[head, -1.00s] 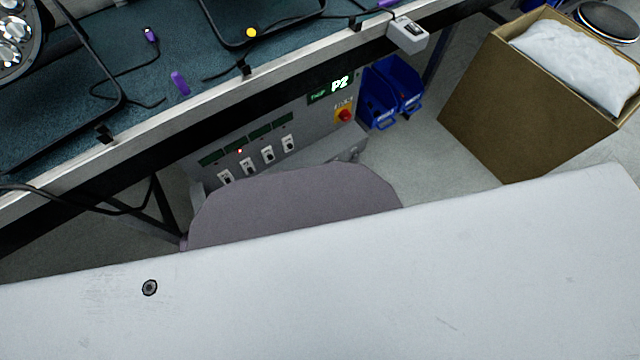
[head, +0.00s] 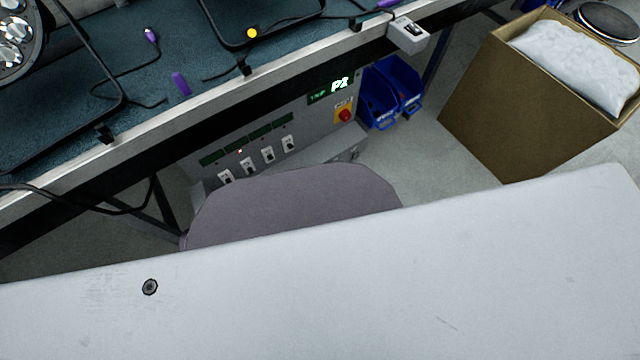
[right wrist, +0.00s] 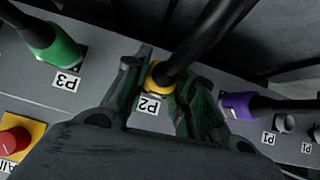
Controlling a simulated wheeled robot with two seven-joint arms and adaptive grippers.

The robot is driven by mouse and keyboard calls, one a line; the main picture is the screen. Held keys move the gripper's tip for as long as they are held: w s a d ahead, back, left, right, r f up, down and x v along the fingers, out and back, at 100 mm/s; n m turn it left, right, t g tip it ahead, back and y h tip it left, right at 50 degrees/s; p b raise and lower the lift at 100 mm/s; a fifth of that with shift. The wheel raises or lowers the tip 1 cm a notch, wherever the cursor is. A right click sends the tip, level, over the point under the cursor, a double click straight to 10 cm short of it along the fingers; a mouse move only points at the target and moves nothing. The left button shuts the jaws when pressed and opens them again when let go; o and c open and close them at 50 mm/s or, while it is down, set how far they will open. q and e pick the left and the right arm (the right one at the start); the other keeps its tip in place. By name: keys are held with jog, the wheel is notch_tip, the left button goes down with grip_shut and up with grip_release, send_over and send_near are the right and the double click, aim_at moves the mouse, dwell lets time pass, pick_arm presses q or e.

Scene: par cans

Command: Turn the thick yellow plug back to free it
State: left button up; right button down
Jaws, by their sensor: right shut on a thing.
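The thick yellow plug (right wrist: 156,80) shows in the right wrist view as a yellow collar on a thick black cable, in the panel (right wrist: 95,82) above the label P2. My right gripper (right wrist: 160,77) is shut on it, one finger on each side. The gripper hides part of the plug, and its seating cannot be made out. The head view shows neither gripper; my left gripper is out of view.
A green plug (right wrist: 55,42) at P3 stands left of my gripper and a purple plug (right wrist: 238,105) to the right. A red knob (right wrist: 12,145) is at lower left.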

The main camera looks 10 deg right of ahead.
jog(key=c, duration=1.1)
grip_release()
jog(key=shift+c, duration=0.2)
jog(key=shift+o, duration=0.2)
jog(key=shift+s, duration=0.1)
jog(key=shift+s+d+r, duration=0.1)
jog(key=shift+s, duration=0.05)
jog(key=shift+v, duration=0.8)
jog(key=v, duration=1)
